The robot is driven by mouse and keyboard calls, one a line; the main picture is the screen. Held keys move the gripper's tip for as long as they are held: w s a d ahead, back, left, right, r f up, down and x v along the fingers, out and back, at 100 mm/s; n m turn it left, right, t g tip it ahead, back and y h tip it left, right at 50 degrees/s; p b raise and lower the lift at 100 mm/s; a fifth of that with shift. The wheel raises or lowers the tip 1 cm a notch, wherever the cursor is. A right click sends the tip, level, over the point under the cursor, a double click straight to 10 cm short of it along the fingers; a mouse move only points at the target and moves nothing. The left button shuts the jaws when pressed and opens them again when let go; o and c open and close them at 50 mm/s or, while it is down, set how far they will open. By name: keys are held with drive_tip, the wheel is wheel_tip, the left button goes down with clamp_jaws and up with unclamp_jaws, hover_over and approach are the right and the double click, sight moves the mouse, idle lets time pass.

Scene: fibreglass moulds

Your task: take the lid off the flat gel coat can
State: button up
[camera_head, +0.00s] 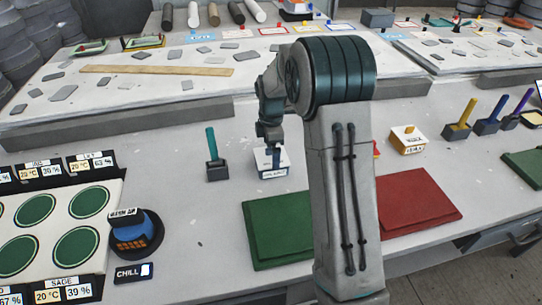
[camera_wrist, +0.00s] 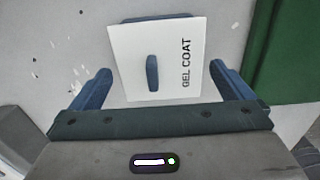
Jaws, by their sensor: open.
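The gel coat can (camera_head: 273,174) is a small flat, square can standing on the table, below my gripper (camera_head: 269,138) in the head view. In the wrist view its white square lid (camera_wrist: 131,50) shows from above, marked GEL COAT, with a dark blue handle (camera_wrist: 152,73) standing up on it. A strip of blue (camera_wrist: 157,18) shows at the lid's far edge. My gripper (camera_wrist: 160,69) is open, one blue finger on each side of the lid's near part, with the handle between them. I cannot tell the height gap. The lid appears to sit on the can.
A dark holder with a teal handle (camera_head: 213,155) stands left of the can. A green slab (camera_head: 270,235) and a red slab (camera_head: 418,200) lie nearer.

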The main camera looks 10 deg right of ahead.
drive_tip(key=shift+f, duration=0.6)
drive_tip(key=c, duration=0.7)
drive_tip(key=shift+r, duration=0.15)
